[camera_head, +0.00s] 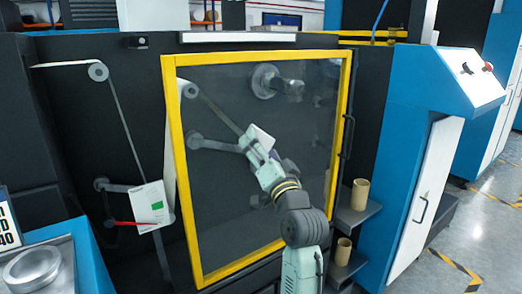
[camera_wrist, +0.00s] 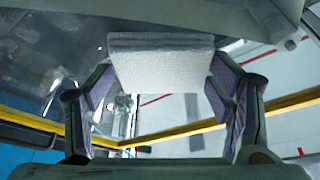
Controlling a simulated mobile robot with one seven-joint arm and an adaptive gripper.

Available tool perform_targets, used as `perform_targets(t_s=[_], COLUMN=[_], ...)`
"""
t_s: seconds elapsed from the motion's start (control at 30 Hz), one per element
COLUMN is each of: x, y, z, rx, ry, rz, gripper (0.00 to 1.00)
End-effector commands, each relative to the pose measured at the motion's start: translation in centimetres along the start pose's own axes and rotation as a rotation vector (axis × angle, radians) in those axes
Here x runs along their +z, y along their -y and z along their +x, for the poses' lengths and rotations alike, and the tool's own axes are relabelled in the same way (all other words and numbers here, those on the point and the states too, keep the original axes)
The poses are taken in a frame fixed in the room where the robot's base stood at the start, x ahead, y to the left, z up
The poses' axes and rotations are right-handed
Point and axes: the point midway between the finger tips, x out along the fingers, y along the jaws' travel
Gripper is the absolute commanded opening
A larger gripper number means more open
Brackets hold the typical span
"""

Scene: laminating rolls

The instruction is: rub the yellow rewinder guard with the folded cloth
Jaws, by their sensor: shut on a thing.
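The yellow rewinder guard (camera_head: 178,160) is a tall yellow frame around a clear pane, and it stands upright in the middle of the head view. Its yellow bar (camera_wrist: 180,133) also crosses the wrist view. My gripper (camera_head: 260,152) is in front of the pane, a little above its middle. It is shut on the white folded cloth (camera_head: 262,136), which sticks out beyond the fingertips. In the wrist view the cloth (camera_wrist: 160,66) lies flat between both fingers. I cannot tell whether the cloth touches the pane. My arm hides the pane's lower right part.
Cardboard cores (camera_head: 360,194) stand on dark shelves (camera_head: 357,217) right of the guard. A blue console (camera_head: 420,110) is further right. Rollers show behind the pane. Floor is open at far right.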

Motion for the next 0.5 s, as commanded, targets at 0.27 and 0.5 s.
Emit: perform_targets(t_s=[0.27, 0.5], x=[-1.4, -2.0], y=[-2.1, -2.9], z=[0.6, 0.9], rx=[0.003, 0.002], ry=[-0.001, -0.001], rz=[0.000, 0.001], gripper=[0.52, 0.52])
